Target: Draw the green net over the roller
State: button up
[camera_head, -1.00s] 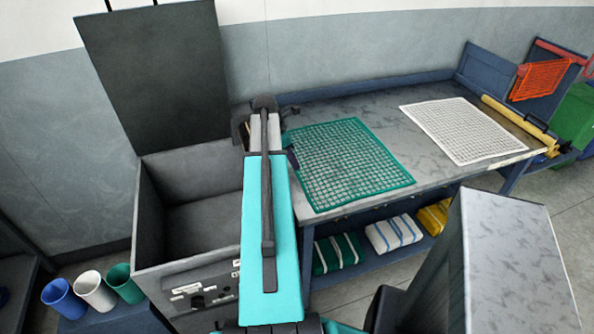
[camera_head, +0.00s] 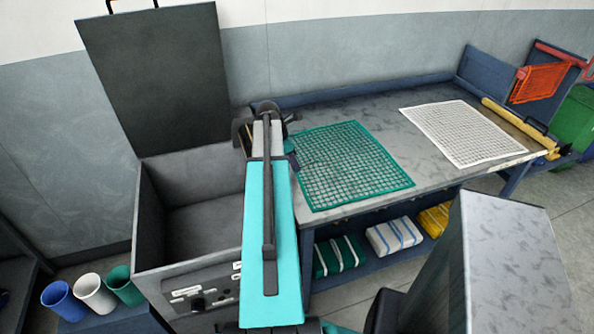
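The green net (camera_head: 350,165) lies flat on the grey table, with a dark tab (camera_head: 292,160) at its left edge. A yellow roller (camera_head: 515,125) lies along the right end of the table. A white net (camera_head: 463,133) lies flat between the green net and the roller. My turquoise arm reaches up to the left of the green net. Its dark wrist end is near the net's upper left corner. My gripper's fingers are hidden or too small to make out, so I cannot tell whether they hold anything.
An open grey box (camera_head: 150,215) with its lid (camera_head: 155,80) raised stands at left. Blue, white and green cups (camera_head: 95,292) stand below it. Folded bundles (camera_head: 395,235) lie on the shelf under the table. An orange net (camera_head: 540,82) hangs at far right. A grey block (camera_head: 515,260) stands in front.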

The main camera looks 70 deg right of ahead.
jog(key=shift+a, duration=0.1)
grip_shut()
notch_tip(320, 180, up, 7)
jog(key=p, duration=0.5)
jog(key=shift+f, duration=0.15)
jog(key=shift+f, duration=0.4)
jog(key=w+a+p, duration=0.2)
jog(key=w+a, duration=0.2)
jog(key=w, duration=0.2)
jog(key=shift+a, duration=0.15)
dwell(0.5)
jog(key=shift+w, duration=0.1)
